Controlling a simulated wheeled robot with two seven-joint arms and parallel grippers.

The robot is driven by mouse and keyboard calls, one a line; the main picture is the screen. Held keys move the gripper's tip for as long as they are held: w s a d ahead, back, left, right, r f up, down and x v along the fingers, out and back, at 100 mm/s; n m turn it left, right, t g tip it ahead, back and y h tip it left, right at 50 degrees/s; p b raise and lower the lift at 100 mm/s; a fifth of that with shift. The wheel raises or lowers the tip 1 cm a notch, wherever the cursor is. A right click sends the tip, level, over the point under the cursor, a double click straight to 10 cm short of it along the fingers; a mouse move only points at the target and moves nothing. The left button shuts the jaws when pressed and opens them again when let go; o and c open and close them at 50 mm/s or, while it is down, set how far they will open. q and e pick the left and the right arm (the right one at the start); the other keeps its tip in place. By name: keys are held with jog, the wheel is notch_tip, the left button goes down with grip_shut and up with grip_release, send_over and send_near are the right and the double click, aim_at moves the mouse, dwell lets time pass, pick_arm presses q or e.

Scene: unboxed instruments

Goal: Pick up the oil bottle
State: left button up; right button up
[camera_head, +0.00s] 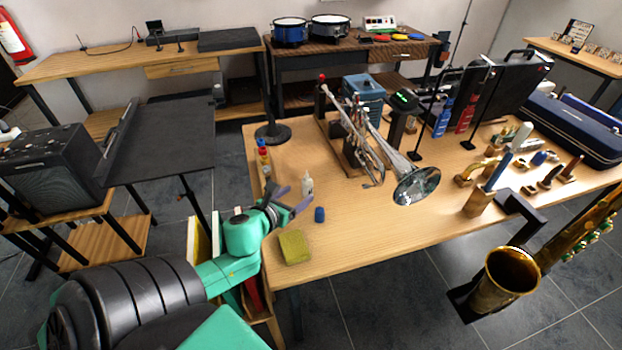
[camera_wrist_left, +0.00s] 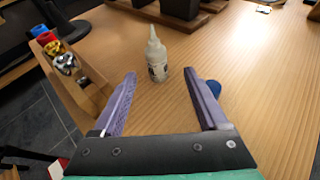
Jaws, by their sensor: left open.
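The oil bottle (camera_head: 307,187) is a small white bottle with a pointed tip, standing upright on the wooden table. In the left wrist view the oil bottle (camera_wrist_left: 156,56) stands just beyond the fingertips, roughly centred between them, with a dark label on its front. My left gripper (camera_head: 294,198) is open and empty, low over the table, with its purple fingers pointing toward the bottle; it also shows in the left wrist view (camera_wrist_left: 168,80). The fingers appear apart from the bottle. My right gripper is in neither view.
A blue cap (camera_head: 319,214) stands close to the right finger. A yellow-green cloth (camera_head: 294,247) lies at the near table edge. A wooden rack (camera_wrist_left: 72,78) with small bottles is on the left. A trumpet (camera_head: 362,135) stands behind. The table centre is clear.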

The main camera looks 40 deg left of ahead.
aim_at(306, 188)
pick_arm(q)
jog(key=x, duration=0.3)
jog(key=shift+w+a, duration=0.1)
jog(key=shift+w, duration=0.2)
jog(key=x, duration=0.7)
jog(key=shift+w+a+f, duration=0.2)
jog(key=shift+a, duration=0.05)
jog(key=shift+c, duration=0.9)
grip_shut()
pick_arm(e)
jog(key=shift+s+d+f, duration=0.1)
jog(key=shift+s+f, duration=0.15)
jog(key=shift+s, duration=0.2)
